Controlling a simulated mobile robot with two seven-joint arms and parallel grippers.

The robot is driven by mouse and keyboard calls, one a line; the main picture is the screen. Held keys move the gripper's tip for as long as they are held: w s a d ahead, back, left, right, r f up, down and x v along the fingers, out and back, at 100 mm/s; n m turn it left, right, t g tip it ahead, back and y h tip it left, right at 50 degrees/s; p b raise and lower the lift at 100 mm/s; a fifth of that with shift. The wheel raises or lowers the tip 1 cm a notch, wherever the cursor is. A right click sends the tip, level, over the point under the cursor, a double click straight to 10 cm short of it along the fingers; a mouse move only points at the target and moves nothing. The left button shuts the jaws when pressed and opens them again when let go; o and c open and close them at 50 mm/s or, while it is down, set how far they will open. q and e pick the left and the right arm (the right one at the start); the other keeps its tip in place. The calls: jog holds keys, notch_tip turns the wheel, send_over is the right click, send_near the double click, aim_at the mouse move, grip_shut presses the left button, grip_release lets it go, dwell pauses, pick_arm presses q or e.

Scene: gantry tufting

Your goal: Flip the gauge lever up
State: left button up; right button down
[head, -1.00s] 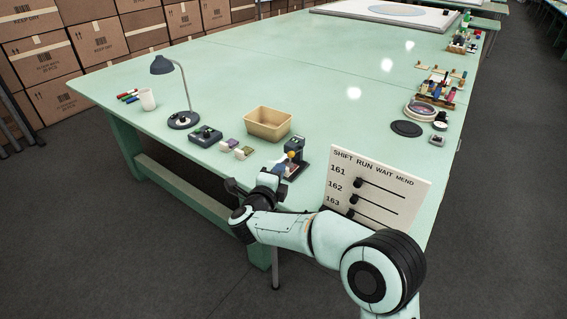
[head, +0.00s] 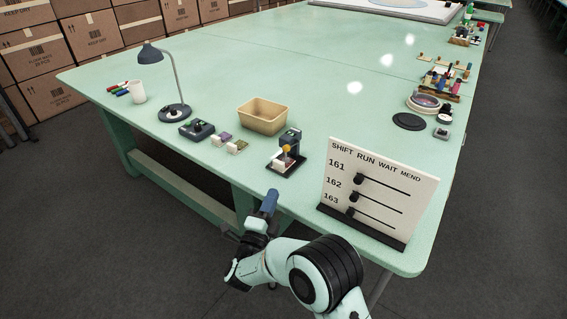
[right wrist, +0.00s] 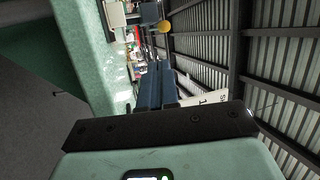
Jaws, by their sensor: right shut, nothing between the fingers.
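The gauge (head: 290,138) is a small dark stand on the near edge of the green table. A yellow ball (head: 287,149) shows on its front, and a pale block sits low at its base. Whether the ball is the lever's knob, and how the lever is set, is too small to tell. In the right wrist view the yellow ball (right wrist: 165,27) shows at the top, beyond the fingers. My right gripper (head: 271,193) has blue fingers, shut and empty, at the table's near edge, apart from the gauge. The fingers also show in the right wrist view (right wrist: 158,68). My left gripper is out of view.
A white board (head: 390,175) with sliders stands right of the gauge. A tan bin (head: 265,117), small blocks (head: 230,145), a dark box (head: 197,130) and a lamp (head: 174,112) stand behind and left. The table's middle (head: 340,60) is clear.

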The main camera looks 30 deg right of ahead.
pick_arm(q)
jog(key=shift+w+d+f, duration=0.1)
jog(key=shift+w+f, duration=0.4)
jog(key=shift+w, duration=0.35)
pick_arm(e)
jog(key=shift+s+a+f+n+t, duration=0.1)
jog(key=shift+a+f+n+t, duration=0.4)
jog(key=shift+f+t, duration=0.5)
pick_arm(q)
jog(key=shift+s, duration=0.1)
pick_arm(e)
jog(key=shift+a+r, duration=0.1)
jog(key=shift+r, duration=0.1)
send_near(291, 145)
jog(key=w+r, duration=0.1)
jog(key=w+d+r, duration=0.1)
jog(key=shift+w+d+r+b, duration=0.2)
jog(key=shift+w+b, duration=0.1)
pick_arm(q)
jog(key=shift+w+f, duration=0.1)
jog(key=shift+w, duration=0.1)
